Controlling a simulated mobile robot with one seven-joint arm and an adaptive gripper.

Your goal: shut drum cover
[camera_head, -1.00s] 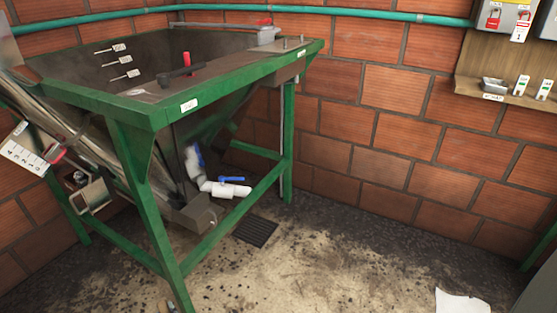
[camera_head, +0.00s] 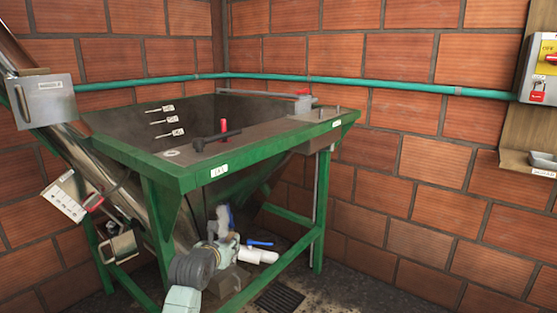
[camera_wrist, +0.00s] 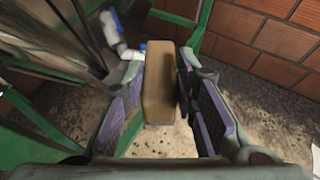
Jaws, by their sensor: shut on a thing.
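My gripper (camera_wrist: 162,72) is shut on a brown rectangular block (camera_wrist: 158,90), with a purple-padded finger on either side. In the head view my gripper (camera_head: 229,238) is in front of the green-framed tank (camera_head: 185,172), near the white pipe with a blue handle (camera_head: 262,256). The block is not clear there. A drum cover cannot be told for sure in either view. A metal box (camera_head: 44,100) sits on the slanted metal tube (camera_head: 115,190) at the left.
The tank's green legs (camera_head: 318,215) and lower rails stand close around my arm. A brick wall (camera_head: 400,190) rises behind, with a teal pipe (camera_head: 390,87) along it. A floor grate (camera_head: 280,298) lies below. A switch box (camera_head: 541,70) hangs at the right.

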